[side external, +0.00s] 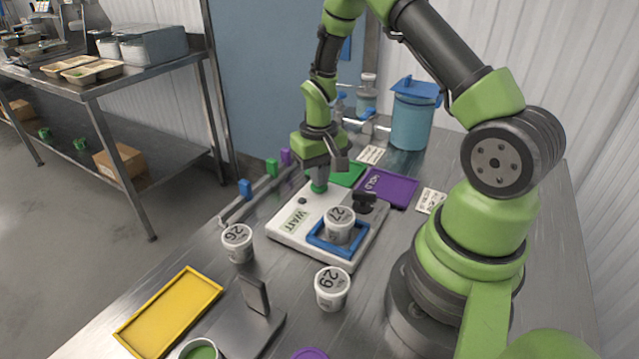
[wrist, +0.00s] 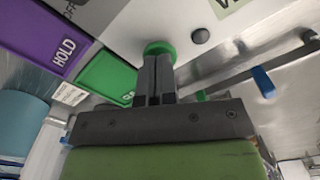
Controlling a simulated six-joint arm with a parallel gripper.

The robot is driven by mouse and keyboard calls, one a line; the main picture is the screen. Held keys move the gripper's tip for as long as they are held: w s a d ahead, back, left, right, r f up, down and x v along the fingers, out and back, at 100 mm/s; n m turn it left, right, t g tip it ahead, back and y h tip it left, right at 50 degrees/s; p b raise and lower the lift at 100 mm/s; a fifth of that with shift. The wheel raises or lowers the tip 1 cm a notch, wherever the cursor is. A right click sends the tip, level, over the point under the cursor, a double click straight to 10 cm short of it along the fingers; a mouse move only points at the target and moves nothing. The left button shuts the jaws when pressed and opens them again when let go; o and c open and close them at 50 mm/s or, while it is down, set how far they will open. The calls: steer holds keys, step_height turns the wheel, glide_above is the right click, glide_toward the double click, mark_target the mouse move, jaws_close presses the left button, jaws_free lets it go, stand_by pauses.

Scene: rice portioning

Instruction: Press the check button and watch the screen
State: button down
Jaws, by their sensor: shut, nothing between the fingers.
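The check button is a round green cap (side external: 319,187) on the white checking device (side external: 285,233); it also shows in the wrist view (wrist: 158,47). My gripper (side external: 318,178) points down with its fingertips at the button. In the wrist view the fingers (wrist: 154,62) are shut together, with nothing between them, and overlap the cap's edge. I cannot tell whether the cap is pushed in. The device's screen (side external: 296,221) reads WAIT; only part of it shows in the wrist view (wrist: 230,3). Tub 27 (side external: 339,225) stands upright in the device's blue square frame (side external: 323,243).
Tub 26 (side external: 237,243) and tub 29 (side external: 331,288) stand in front of the device. A purple HOLD mat (side external: 398,190) and a green mat (side external: 349,175) lie behind it. A yellow tray (side external: 168,312) is front left. A blue-lidded pot (side external: 411,120) stands at the back.

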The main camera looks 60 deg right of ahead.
steer(key=shift+r, duration=2.55)
steer(key=shift+r, duration=0.2)
steer(key=s+a+r+t, duration=0.2)
steer(key=s+a+r, duration=0.15)
steer(key=r, duration=0.25)
steer(key=s+a+r+n+t, duration=0.1)
steer(key=s+a+r+t, duration=0.1)
steer(key=a+r, duration=0.35)
steer(key=s+a+r+t, duration=0.1)
steer(key=s+a+r, duration=0.15)
steer(key=r, duration=0.45)
steer(key=s+a+r+n+t+y, duration=0.1)
steer(key=s+a+r+t+y, duration=0.1)
steer(key=s, duration=0.4)
steer(key=shift+a+r, duration=0.15)
steer(key=shift+a, duration=0.5)
